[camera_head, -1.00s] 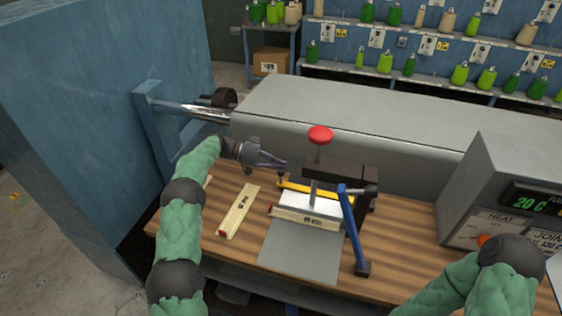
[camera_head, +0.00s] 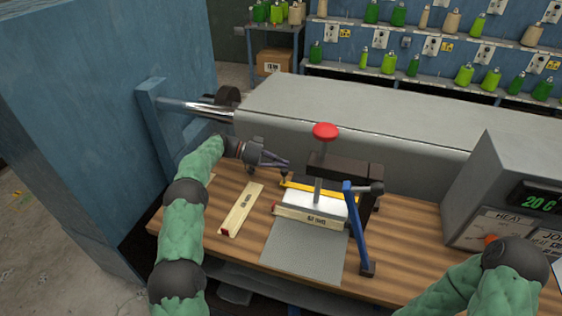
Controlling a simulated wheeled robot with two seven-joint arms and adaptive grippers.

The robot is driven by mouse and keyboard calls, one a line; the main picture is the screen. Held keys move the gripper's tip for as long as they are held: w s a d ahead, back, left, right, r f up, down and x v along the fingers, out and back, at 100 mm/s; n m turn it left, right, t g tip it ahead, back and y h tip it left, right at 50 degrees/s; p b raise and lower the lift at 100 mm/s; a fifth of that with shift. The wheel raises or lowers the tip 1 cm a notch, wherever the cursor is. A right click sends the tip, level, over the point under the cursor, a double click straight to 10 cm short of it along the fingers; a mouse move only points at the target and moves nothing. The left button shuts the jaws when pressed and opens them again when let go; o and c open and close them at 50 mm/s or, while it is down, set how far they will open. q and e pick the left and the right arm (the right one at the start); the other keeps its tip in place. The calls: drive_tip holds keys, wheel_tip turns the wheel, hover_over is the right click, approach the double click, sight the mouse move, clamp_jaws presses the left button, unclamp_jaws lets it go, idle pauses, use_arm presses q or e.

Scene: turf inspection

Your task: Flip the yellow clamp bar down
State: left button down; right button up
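The yellow clamp bar (camera_head: 318,191) lies low across the back of the white block on the fixture, running from a dark knob at its left end toward the blue lever. My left gripper (camera_head: 286,165) is at the bar's left end, just above the dark knob; whether it touches the knob I cannot tell. Its fingers look close together, but the gap between them is too small to judge. My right arm (camera_head: 512,262) enters at the lower right, and its gripper is out of the picture.
A blue lever (camera_head: 357,228) stands at the fixture's right. A red knob (camera_head: 325,131) tops the dark press behind. A labelled wooden strip (camera_head: 242,209) lies on the bench to the left. A grey control box (camera_head: 505,190) stands right. Bare bench lies between lever and box.

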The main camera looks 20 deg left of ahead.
use_arm(q)
drive_tip(key=w+r+p+v, duration=0.1)
drive_tip(key=p+v, duration=0.1)
drive_tip(key=v, duration=0.7)
drive_tip(key=shift+w+r, duration=0.35)
use_arm(e)
drive_tip(key=shift+w+a+r, duration=0.25)
drive_tip(key=shift+r, duration=0.25)
drive_tip(key=shift+w+a+r, duration=0.2)
drive_tip(key=shift+w+r, duration=0.05)
drive_tip(key=shift+r, duration=0.25)
